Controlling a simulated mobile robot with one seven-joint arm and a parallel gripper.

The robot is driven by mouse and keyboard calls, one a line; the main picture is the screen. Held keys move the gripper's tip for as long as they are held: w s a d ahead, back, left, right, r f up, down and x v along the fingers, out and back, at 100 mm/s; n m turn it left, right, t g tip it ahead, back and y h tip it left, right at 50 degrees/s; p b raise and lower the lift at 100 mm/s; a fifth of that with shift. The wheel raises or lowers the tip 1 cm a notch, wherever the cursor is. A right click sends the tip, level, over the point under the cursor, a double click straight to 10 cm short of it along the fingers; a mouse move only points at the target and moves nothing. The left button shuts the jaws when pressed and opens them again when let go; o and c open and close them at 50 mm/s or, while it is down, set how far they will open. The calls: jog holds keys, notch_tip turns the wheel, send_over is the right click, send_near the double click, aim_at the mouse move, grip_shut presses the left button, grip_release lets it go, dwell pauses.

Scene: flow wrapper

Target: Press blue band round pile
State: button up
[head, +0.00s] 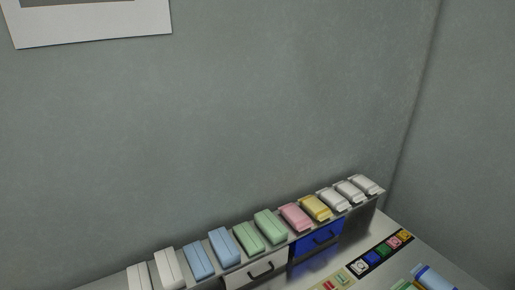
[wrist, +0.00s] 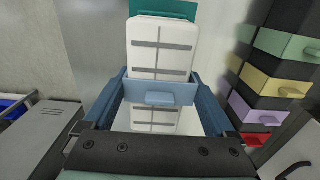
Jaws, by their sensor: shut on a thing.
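My gripper (wrist: 158,108) shows in the wrist view, its two blue-grey fingers on either side of a light blue band (wrist: 140,91) with a small tab at its front. The gripper is shut on this band. A white piece with grey cross lines (wrist: 160,50), which looks like the pile, rises behind the band. A similar white lined surface (wrist: 150,117) shows below the band, between the fingers. I cannot tell whether the band goes fully round the pile or touches it. The gripper is not in the head view.
A dark stack of drawers with green, yellow (wrist: 276,88), purple and red fronts stands close on the right. In the head view, several coloured packs (head: 247,238) line a shelf above a blue drawer (head: 316,243).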

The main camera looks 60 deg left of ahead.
jog(key=shift+s+d+f, duration=0.1)
jog(key=shift+s+f, duration=0.05)
jog(key=o, duration=1)
jog(key=shift+c, duration=0.2)
jog(key=shift+r, duration=0.35)
notch_tip(320, 180, up, 12)
jog(key=shift+r+b, duration=0.15)
jog(key=shift+b, duration=0.2)
